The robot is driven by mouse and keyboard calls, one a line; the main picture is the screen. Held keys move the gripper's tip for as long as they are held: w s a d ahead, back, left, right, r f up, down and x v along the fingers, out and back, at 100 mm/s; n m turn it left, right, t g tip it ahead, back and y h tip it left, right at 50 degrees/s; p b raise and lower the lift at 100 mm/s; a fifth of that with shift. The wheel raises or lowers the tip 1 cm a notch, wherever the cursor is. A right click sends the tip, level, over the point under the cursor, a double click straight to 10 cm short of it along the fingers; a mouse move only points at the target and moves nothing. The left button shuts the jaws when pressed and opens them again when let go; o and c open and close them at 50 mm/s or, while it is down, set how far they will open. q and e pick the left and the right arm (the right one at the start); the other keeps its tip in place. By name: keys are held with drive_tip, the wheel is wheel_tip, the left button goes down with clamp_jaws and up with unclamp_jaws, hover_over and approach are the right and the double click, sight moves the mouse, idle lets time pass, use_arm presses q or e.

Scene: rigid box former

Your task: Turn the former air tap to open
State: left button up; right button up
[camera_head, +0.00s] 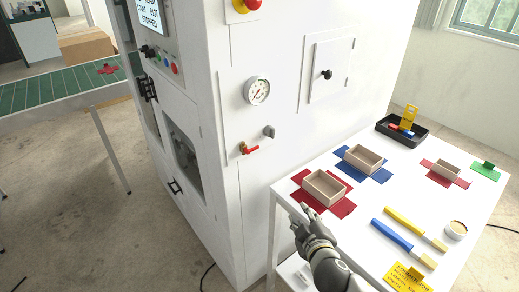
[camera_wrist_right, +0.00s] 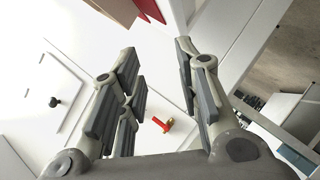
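The air tap (camera_head: 249,148) has a red lever and a brass body. It sits on the white machine's side panel, below the pressure gauge (camera_head: 257,91). Its lever lies roughly sideways, with the free end to the right. In the right wrist view the red tap (camera_wrist_right: 162,125) shows beyond the space between the fingers, apart from them. My right gripper (camera_head: 299,216) is at the table's left edge, below and to the right of the tap. In the wrist view its fingers (camera_wrist_right: 158,68) are spread, with nothing between them. My left gripper is out of view.
A grey knob (camera_head: 269,131) sits just right of the tap. The white table (camera_head: 370,205) holds open boxes on red and blue mats, brushes (camera_head: 405,235) and a black tray (camera_head: 400,131). A green conveyor (camera_head: 60,88) is at the left. Air before the panel is clear.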

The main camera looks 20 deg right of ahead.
drive_tip(key=w+r+n+t+y, duration=0.2)
drive_tip(key=w+r+n+t, duration=0.15)
drive_tip(key=w+r, duration=0.2)
drive_tip(key=n+y, duration=0.7)
drive_tip(key=n, duration=0.4)
approach(256, 149)
drive_tip(key=p+x, duration=0.2)
drive_tip(key=x, duration=0.4)
drive_tip(key=shift+w+a+r+p, duration=0.1)
drive_tip(key=shift+w+p, duration=0.15)
drive_tip(key=shift+p, duration=0.1)
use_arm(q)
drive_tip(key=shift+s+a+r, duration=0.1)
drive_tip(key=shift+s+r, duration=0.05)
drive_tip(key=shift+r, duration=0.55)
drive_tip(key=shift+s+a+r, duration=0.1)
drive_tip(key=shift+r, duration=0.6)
use_arm(e)
drive_tip(key=shift+x, duration=0.9)
drive_tip(key=shift+c, duration=0.5)
clamp_jaws()
